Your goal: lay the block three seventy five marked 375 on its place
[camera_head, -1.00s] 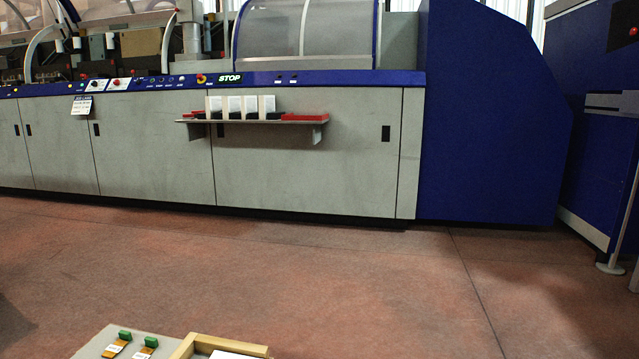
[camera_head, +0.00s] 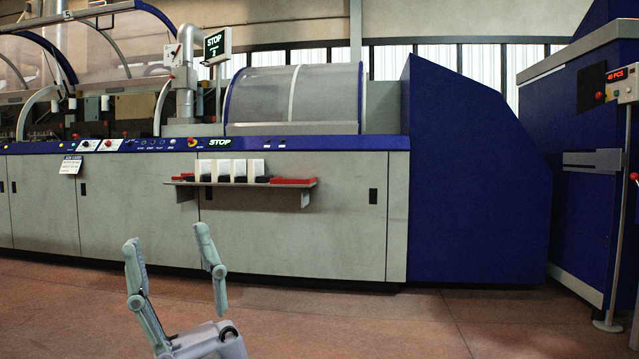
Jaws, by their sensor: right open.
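My right gripper (camera_head: 174,264) shows at the lower left of the head view. Its two pale grey fingers point up and stand apart, with nothing between them. It is in front of the machine's grey lower panels and well short of them. Several white blocks (camera_head: 231,170) stand side by side on a small shelf (camera_head: 240,184) on the machine's front; their markings are too small to read, so I cannot tell whether 375 is among them. My left gripper is out of view.
Red pieces (camera_head: 292,181) lie at the shelf's right end. A blue cabinet (camera_head: 585,165) stands at the right. The reddish floor (camera_head: 380,325) is clear.

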